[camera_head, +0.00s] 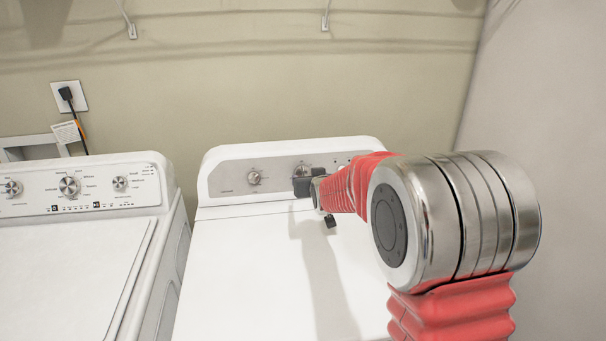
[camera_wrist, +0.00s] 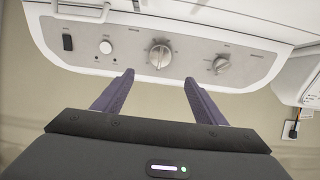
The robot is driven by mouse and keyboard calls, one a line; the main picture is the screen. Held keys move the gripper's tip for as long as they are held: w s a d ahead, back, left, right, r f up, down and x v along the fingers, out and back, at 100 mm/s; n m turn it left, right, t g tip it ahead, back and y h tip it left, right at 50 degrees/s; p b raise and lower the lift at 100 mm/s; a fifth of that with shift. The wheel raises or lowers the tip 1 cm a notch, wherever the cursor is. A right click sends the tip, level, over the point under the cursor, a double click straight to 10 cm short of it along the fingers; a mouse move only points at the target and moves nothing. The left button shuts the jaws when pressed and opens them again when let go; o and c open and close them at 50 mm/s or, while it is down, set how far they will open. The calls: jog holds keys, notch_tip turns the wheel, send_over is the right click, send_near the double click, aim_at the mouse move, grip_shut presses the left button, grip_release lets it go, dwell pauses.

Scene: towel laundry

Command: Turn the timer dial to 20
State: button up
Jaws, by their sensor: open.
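The large middle dial (camera_wrist: 160,55) on the right machine's grey control panel (camera_wrist: 130,45) has a light raised grip bar. It is most likely the timer dial, but its markings are too small to read. In the head view the same dial (camera_head: 302,170) is partly hidden by my gripper (camera_head: 313,200). In the wrist view, my gripper (camera_wrist: 158,78) is open, with two purple-grey fingers pointing at the panel. The dial appears between and just beyond the fingertips, with nothing held. I cannot tell the exact gap to it.
A second dial (camera_wrist: 221,64) sits beside the middle one, also visible in the head view (camera_head: 254,178). A small round knob (camera_wrist: 105,47) and a dark rocker switch (camera_wrist: 68,42) are on the other side. A washer (camera_head: 80,245) stands left; the right machine's white top (camera_head: 250,270) is clear.

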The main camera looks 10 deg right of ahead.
aim_at(303, 172)
jog(key=shift+w, duration=0.1)
jog(key=shift+x, duration=6.8)
jog(key=shift+f, duration=0.1)
